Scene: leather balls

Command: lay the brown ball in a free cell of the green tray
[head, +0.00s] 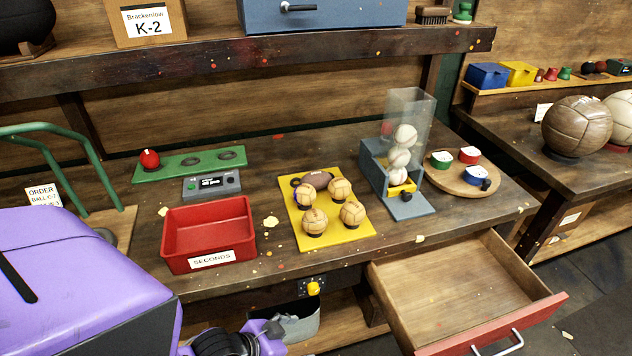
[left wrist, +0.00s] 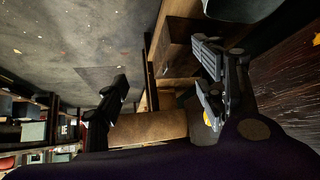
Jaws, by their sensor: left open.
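The green tray (head: 180,166) lies at the back left of the bench, with a red ball (head: 149,158) at its left end. A brown oval ball (head: 318,180) lies at the back of the yellow tray (head: 352,236), behind several tan balls (head: 314,220). A large brown ball (head: 577,126) stands on the right bench; I cannot tell which brown ball is meant. My left gripper (left wrist: 160,68) is open and empty in the left wrist view, away from the balls. In the head view its fingers are not clearly visible. My right gripper is out of view.
A red SECONDS bin (head: 208,216) stands before the green tray, with a grey box (head: 211,185) between. A dispenser (head: 404,150) of white balls and a round wooden board (head: 465,178) stand right. An open, empty drawer (head: 455,290) juts out. A shelf (head: 250,55) overhangs the back.

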